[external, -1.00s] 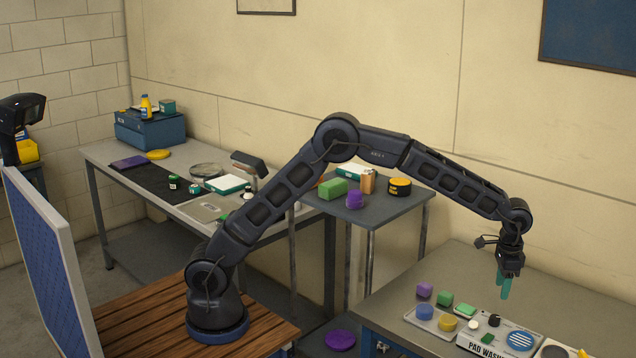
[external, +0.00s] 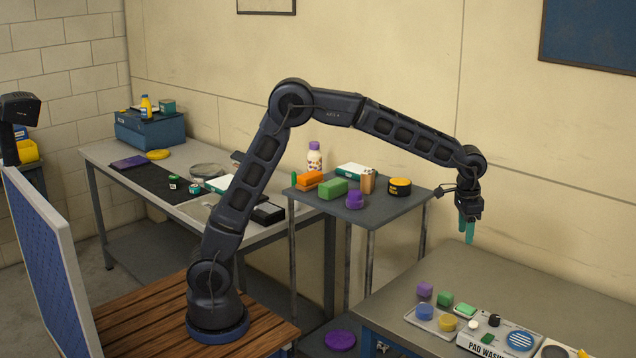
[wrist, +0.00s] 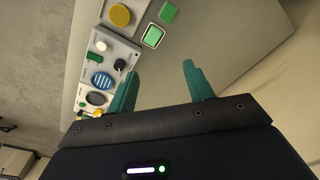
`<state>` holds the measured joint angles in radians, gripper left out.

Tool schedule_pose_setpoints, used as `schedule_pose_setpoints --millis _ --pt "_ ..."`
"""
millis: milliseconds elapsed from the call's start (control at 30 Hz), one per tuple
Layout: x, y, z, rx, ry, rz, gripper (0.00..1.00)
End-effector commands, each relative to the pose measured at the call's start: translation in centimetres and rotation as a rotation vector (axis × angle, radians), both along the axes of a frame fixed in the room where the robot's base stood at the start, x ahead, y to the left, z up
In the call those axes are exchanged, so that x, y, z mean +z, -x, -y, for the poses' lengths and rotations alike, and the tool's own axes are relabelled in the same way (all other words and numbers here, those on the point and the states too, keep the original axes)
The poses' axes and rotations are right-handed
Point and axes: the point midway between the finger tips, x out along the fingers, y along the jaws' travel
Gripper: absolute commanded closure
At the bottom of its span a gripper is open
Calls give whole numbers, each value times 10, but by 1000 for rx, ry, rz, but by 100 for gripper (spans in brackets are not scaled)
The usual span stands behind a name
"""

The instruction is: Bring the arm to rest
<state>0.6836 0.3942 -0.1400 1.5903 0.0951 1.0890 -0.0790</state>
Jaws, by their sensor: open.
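My gripper (external: 467,228) hangs at the end of the raised arm, fingers pointing down, above the back left part of the grey bench (external: 560,278) at the right. Its teal fingers are apart with nothing between them. In the wrist view my gripper (wrist: 160,88) also shows open and empty, with bare bench top between and beyond the fingertips. The arm rises from its base on the wooden platform, bends high at the elbow and slopes down to the right.
The pad washer (external: 482,338) stands at the bench front, beside a tray (external: 420,318) with blue and yellow pads. Purple and green blocks lie behind. The small grey table (external: 400,205) holds an orange block (external: 309,180), a green block (external: 333,189) and a bottle (external: 314,158).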

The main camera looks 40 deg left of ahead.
Motion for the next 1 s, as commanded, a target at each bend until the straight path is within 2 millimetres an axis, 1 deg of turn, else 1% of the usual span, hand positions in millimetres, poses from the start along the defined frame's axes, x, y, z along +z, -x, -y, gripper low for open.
schedule_pose_setpoints --millis 33,67,100,267,300,367,400,467,500,733,900,1000 --pt "14 -2 -24 25 5 11 48" --pt "20 -2 -36 37 7 17 48" --pt "28 -2 -53 54 11 24 48" --pt "55 2 -117 121 24 51 48" --pt "62 5 -133 138 27 59 48" --pt "70 9 -157 164 32 68 48" --pt "75 13 -173 182 34 74 48" --pt "82 19 -196 208 39 84 48" --pt "87 23 -211 227 43 91 48" --pt "106 57 -294 329 62 130 48" --pt "112 90 -350 405 75 159 48" --pt "113 111 -379 448 84 174 48"
